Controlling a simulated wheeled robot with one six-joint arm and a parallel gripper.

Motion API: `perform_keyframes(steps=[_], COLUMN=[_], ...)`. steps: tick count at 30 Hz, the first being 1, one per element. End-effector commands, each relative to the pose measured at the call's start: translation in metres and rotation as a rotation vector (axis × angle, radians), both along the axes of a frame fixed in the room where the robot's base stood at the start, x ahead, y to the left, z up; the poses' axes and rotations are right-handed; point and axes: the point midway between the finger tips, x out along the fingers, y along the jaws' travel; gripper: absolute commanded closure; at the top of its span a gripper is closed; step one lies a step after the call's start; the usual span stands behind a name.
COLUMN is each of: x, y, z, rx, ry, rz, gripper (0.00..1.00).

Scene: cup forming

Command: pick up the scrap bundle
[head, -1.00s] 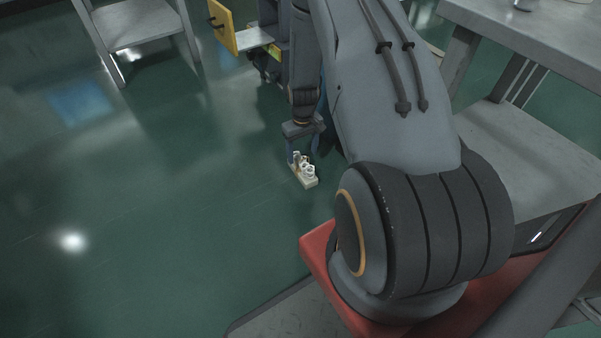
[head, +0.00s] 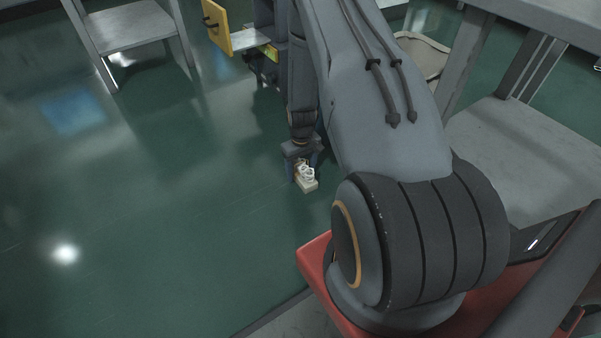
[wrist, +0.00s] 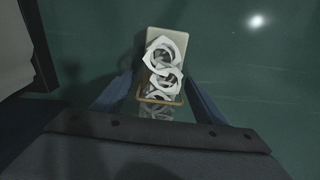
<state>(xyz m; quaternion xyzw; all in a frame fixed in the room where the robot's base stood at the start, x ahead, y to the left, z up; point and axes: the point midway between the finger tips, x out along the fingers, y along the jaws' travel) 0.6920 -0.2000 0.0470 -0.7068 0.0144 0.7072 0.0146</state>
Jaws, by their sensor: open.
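The scrap bundle (head: 308,182) is a pale block-shaped bundle with white ring-like pieces on top, low over or on the green floor. In the wrist view the scrap bundle (wrist: 166,66) shows at upper centre, with a tan band at its near end. My gripper (head: 303,172) points down at the bundle in the head view. In the wrist view my gripper (wrist: 158,92) is open, with one blue-grey finger on each side of the bundle's near end. I cannot tell whether either finger touches it.
A grey shelf table (head: 130,27) stands at the upper left. A dark machine with a yellow door (head: 216,27) stands behind my arm. A grey workbench with a lower shelf (head: 530,150) is at the right. The green floor (head: 150,230) at the left is clear.

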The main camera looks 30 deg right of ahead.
Motion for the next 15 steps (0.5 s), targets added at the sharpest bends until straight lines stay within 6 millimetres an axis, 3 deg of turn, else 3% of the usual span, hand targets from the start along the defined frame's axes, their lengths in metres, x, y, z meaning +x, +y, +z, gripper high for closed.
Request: perform_keyframes(steps=[5, 14, 15], x=[0.0000, -0.0001, 0.0000], y=[-0.0001, 0.0000, -0.0001], z=[0.0005, 0.0004, 0.0006], rx=[0.000, 0.000, 0.000], ry=[-0.001, 0.000, -0.001], rz=[0.000, 0.000, 0.000], gripper=[0.34, 0.82, 0.82])
